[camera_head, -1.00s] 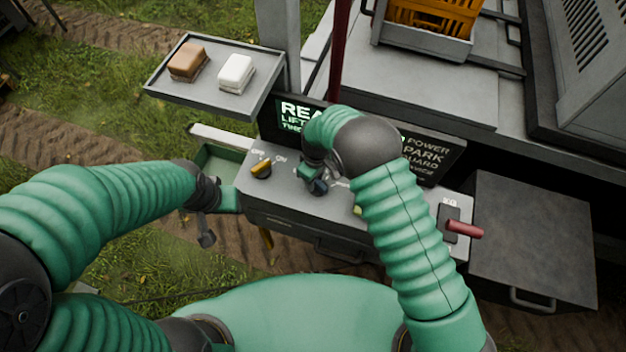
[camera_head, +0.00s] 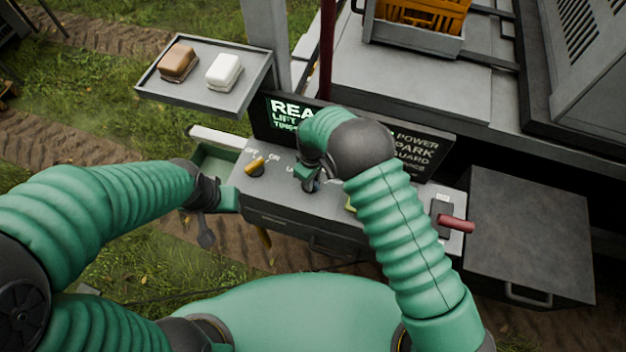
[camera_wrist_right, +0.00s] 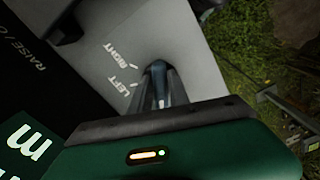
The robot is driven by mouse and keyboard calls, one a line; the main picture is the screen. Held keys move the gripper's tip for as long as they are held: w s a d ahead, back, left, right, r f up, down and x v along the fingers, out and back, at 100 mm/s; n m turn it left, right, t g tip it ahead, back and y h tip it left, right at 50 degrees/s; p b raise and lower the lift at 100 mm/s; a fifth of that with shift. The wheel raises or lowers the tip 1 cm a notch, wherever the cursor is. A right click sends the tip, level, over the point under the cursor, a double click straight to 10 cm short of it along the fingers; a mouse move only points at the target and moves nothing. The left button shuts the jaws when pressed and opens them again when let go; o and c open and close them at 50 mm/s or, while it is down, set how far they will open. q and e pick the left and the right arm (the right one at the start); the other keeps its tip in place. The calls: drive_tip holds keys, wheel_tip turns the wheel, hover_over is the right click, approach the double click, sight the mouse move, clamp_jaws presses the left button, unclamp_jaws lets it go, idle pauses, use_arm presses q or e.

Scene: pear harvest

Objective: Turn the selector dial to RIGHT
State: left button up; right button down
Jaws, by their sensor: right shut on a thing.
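The selector dial (camera_wrist_right: 158,78) is a small dark blue-grey knob on the grey control panel (camera_head: 285,200). The right wrist view shows the labels LEFT and RIGHT with tick marks beside it. My right gripper (camera_head: 311,180) is shut on the dial; its fingers also show in the right wrist view (camera_wrist_right: 160,92). The dial's pointing direction is hard to tell because the fingers cover much of it. My left gripper (camera_head: 220,198) is at the panel's left end by a green tray, and its jaws are unclear.
A yellow OFF/ON knob (camera_head: 256,167) sits left of the dial. A red lever (camera_head: 456,224) is at the panel's right. A display (camera_head: 285,112) stands behind, partly hidden by my right arm. A shelf (camera_head: 160,92) holds a brown block (camera_head: 178,62) and a white block (camera_head: 224,71).

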use_arm(q)
drive_tip(key=shift+a, duration=0.15)
use_arm(e)
drive_tip(key=shift+a, duration=0.15)
drive_tip(key=shift+w, duration=0.1)
idle(0.5)
drive_tip(key=c, duration=1.6)
unclamp_jaws()
drive_tip(key=o, duration=0.7)
drive_tip(key=shift+w+a+f, duration=0.15)
drive_tip(key=shift+w, duration=0.15)
drive_tip(key=shift+o, duration=1.3)
drive_tip(key=o, duration=0.4)
drive_tip(key=shift+s, duration=0.1)
drive_tip(key=shift+c, duration=0.2)
use_arm(q)
drive_tip(key=shift+w+a+f, duration=0.1)
drive_tip(key=shift+w, duration=0.15)
use_arm(e)
drive_tip(key=shift+s, duration=0.15)
